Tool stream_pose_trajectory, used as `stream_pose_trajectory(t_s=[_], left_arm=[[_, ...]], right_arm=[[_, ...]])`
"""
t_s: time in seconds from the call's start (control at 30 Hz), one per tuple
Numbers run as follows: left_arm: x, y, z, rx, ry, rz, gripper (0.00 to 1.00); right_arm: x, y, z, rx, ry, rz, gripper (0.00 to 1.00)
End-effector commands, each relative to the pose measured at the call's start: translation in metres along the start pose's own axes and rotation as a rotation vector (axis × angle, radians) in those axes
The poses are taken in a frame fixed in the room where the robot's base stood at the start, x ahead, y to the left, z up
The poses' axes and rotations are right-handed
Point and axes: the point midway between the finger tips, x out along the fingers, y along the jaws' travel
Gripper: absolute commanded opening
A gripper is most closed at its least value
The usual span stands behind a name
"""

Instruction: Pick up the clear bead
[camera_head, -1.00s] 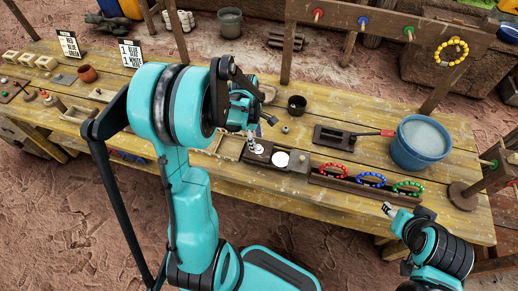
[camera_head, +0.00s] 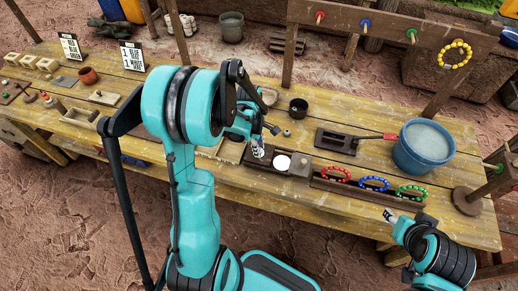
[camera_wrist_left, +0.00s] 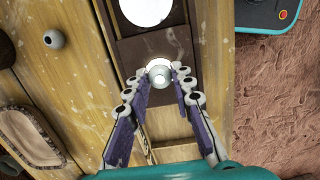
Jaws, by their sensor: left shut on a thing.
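The clear bead (camera_wrist_left: 158,75) is a small pale, shiny ball between the fingertips of my left gripper (camera_wrist_left: 160,77) in the left wrist view. The fingers are shut on it, over the dark wooden tray (camera_wrist_left: 150,50). I cannot tell whether the bead still touches the tray. In the head view my left gripper (camera_head: 258,149) is at the tray's left part, beside a white disc (camera_head: 283,162); the bead is too small to make out there. My right gripper (camera_head: 389,215) is near the table's front edge, too small to tell if open.
A grey bead (camera_wrist_left: 54,39) lies loose on the table. Red (camera_head: 336,174), blue (camera_head: 374,184) and green (camera_head: 411,192) bracelets lie in a rack right of the tray. A blue bucket (camera_head: 423,148) stands at the right. A dark cup (camera_head: 298,107) stands behind.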

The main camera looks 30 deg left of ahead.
Motion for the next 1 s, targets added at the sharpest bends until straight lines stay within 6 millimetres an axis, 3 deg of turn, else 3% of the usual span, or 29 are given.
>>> stream_pose_trajectory(t_s=[0.17, 0.33, 0.7, 1.0], left_arm=[[-0.013, 0.0, 0.002, 0.0, 0.0, 0.0, 0.04], [-0.044, 0.0, 0.005, 0.0, 0.0, 0.0, 0.04], [-0.081, -0.019, 0.091, 0.005, 0.0, -0.001, 0.04], [-0.095, -0.025, 0.124, 0.002, 0.0, 0.0, 0.04]], right_arm=[[-0.005, 0.0, -0.004, 0.0, 0.0, 0.0, 0.44], [-0.016, 0.0, -0.011, 0.0, 0.0, 0.0, 0.44], [-0.032, 0.0, -0.023, 0.0, 0.0, 0.0, 0.44], [-0.037, 0.0, -0.026, 0.0, 0.0, 0.0, 0.44]])
